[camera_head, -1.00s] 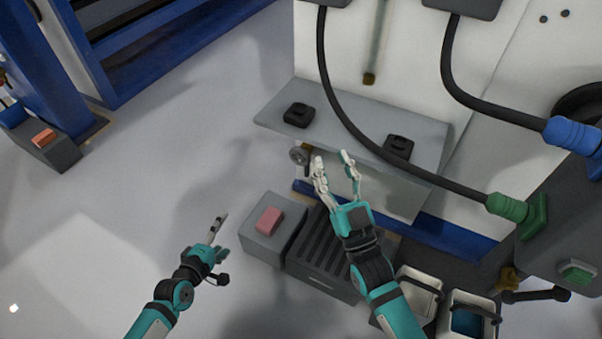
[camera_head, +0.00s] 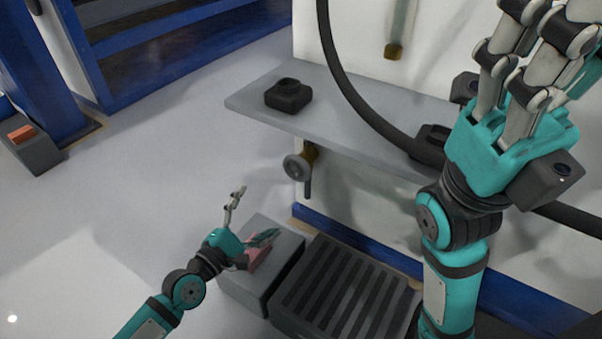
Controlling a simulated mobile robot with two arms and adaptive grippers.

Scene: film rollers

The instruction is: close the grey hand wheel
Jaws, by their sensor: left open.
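The grey hand wheel (camera_head: 296,167) sits on a brass fitting under the front edge of the grey shelf. Nothing covers it. My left gripper (camera_head: 253,213) is open and empty, below and left of the wheel and apart from it. Its lower finger shows in front of the pink-red block. My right gripper (camera_head: 540,30) is large at the upper right, fingers pointing up, well right of the wheel. Its fingertips are at or past the top edge, so whether it is open is unclear.
The grey shelf (camera_head: 330,125) carries a black socket-like part (camera_head: 288,95). A black cable (camera_head: 340,85) hangs over it. Below stand a grey box (camera_head: 240,282) with a pink-red block (camera_head: 256,257) and a dark slatted box (camera_head: 340,290).

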